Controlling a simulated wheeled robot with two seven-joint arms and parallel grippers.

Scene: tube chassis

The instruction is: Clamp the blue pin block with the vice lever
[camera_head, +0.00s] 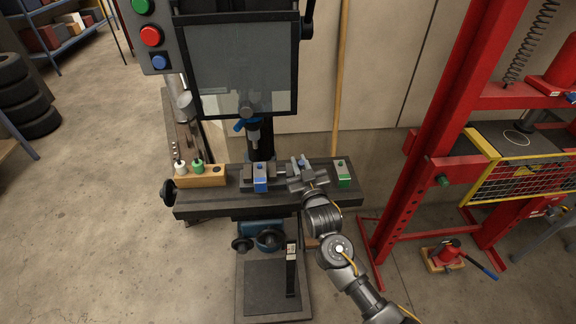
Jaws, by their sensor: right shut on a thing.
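The blue pin block (260,185) sits in the grey vice (246,183) on the machine table, below the drill spindle. My right gripper (297,170) reaches in from the lower right, just right of the blue block at the vice's right end. It is shut on the vice lever, which is mostly hidden by the gripper. I cannot tell at this size whether the vice jaws touch the block. My left gripper is out of view.
The drill's clear guard (240,65) hangs above. A red press frame (415,165) stands at the right.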

